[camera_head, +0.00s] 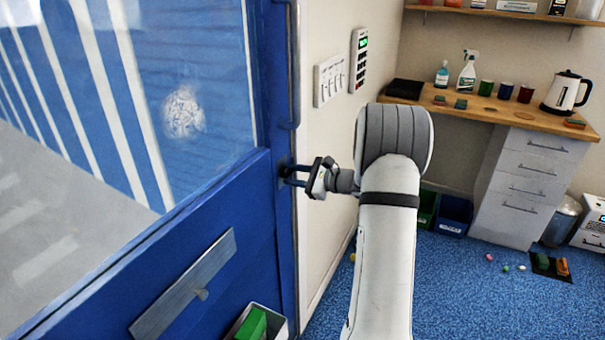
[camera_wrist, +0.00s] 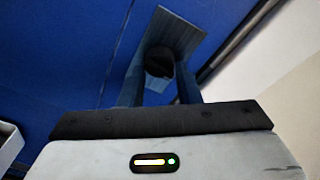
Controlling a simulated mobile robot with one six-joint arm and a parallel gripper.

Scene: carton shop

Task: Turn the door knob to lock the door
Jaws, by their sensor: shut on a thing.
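The blue door (camera_head: 235,225) with a large window fills the left of the head view. In the wrist view, a dark round door knob (camera_wrist: 159,62) sits on a grey-blue plate (camera_wrist: 178,28) on the blue door surface. My gripper (camera_head: 288,175) reaches the door's right edge, below the vertical pull handle (camera_head: 294,70). In the wrist view, the two fingers of my gripper (camera_wrist: 158,80) stand on either side of the knob and are shut on it. The knob is hidden behind the fingers in the head view. The latch is not visible.
A keypad (camera_head: 359,60) and a switch panel (camera_head: 330,80) are on the wall right of the door. A wooden counter (camera_head: 470,106) with bottles, jars and a kettle (camera_head: 566,92) stands at the back right. A box with a green item (camera_head: 252,325) is low by the door.

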